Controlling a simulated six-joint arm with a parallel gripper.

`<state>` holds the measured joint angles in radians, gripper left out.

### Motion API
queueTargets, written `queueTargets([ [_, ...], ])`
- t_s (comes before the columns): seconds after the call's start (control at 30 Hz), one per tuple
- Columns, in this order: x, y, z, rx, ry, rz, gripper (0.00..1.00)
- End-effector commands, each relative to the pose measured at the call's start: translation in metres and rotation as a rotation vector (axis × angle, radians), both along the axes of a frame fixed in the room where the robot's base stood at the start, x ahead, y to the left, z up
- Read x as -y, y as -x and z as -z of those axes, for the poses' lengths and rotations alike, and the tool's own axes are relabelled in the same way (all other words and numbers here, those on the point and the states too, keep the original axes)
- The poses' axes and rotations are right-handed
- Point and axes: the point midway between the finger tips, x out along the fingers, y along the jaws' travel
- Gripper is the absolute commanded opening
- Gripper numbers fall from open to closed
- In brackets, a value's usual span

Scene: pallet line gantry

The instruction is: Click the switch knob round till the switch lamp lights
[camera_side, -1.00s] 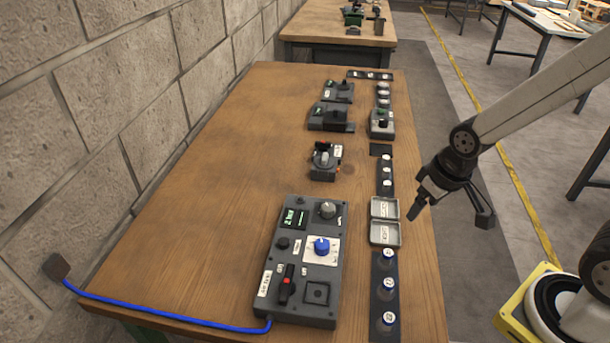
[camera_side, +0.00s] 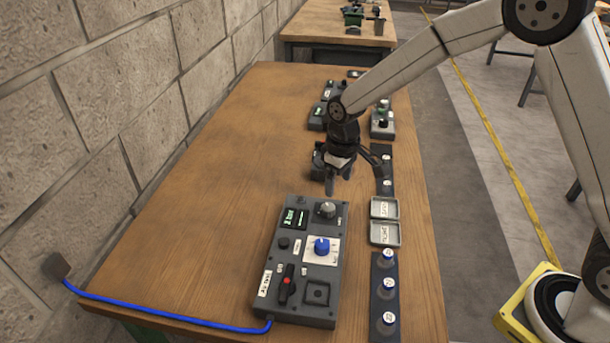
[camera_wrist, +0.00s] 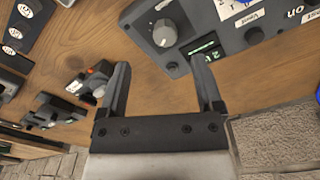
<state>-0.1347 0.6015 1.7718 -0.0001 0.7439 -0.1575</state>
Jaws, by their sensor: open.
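A small dark box with a knob and an orange part, which may be the switch, shows in the wrist view (camera_wrist: 88,82) left of my fingers. In the side view my gripper (camera_side: 357,180) hangs in front of this box, hiding most of it; only its left edge (camera_side: 316,166) shows. I cannot tell from these frames which part is the switch lamp or whether it is lit. My gripper is open and empty above the table, its two fingers apart in the wrist view (camera_wrist: 160,68).
A large grey panel (camera_side: 272,300) nearby carries a blue knob (camera_side: 321,246), a grey knob (camera_side: 326,209), a red-marked black lever (camera_side: 287,284) and a screen (camera_side: 294,218). Two grey trays (camera_side: 385,232) and a strip of capped jars stand right. The wooden table (camera_side: 200,215) is clear left.

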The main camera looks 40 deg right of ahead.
Motion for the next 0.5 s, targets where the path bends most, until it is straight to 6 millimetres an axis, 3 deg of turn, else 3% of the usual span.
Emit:
queueTargets([
  [0.2, -0.010, -0.016, 0.009, -0.023, 0.004, -0.033, 0.84],
  [0.5, -0.010, -0.017, 0.011, -0.025, 0.004, -0.036, 0.84],
])
